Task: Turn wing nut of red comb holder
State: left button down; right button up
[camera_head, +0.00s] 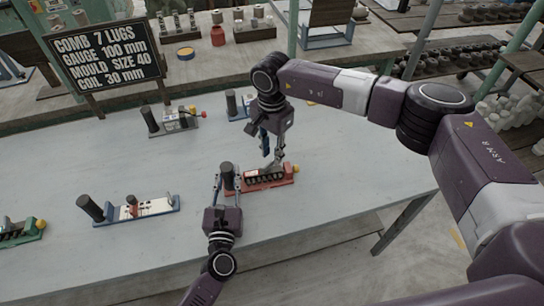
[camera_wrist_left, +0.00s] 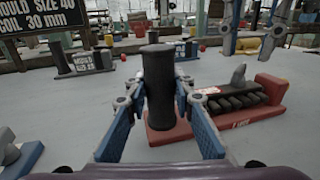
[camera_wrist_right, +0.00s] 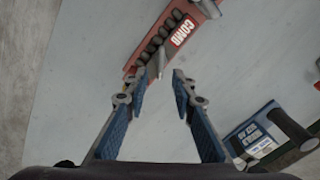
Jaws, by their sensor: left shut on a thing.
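The red comb holder (camera_head: 283,179) lies near the table's front edge, with a black upright handle (camera_head: 228,174) at its left end and a dark ribbed comb along its top. It also shows in the left wrist view (camera_wrist_left: 262,117) and the right wrist view (camera_wrist_right: 203,12). A grey wing nut (camera_wrist_left: 238,73) stands up above the comb. My left gripper (camera_wrist_left: 156,92) is shut on the black handle, one finger on each side. My right gripper (camera_wrist_right: 157,88) is open and empty above the holder, its fingertips pointing at the wing nut's area.
A blue holder (camera_head: 150,208) stands to the left and a green one (camera_head: 20,233) at far left. A grey holder (camera_head: 175,122) and another blue one stand behind. A black sign (camera_head: 104,50) stands at the back. Bare table (camera_head: 350,160) lies to the right.

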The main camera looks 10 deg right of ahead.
aim_at(272, 161)
notch_tip(272, 161, up, 10)
jog(key=shift+f, duration=0.25)
pick_arm(q)
jog(key=c, duration=1.6)
grip_release()
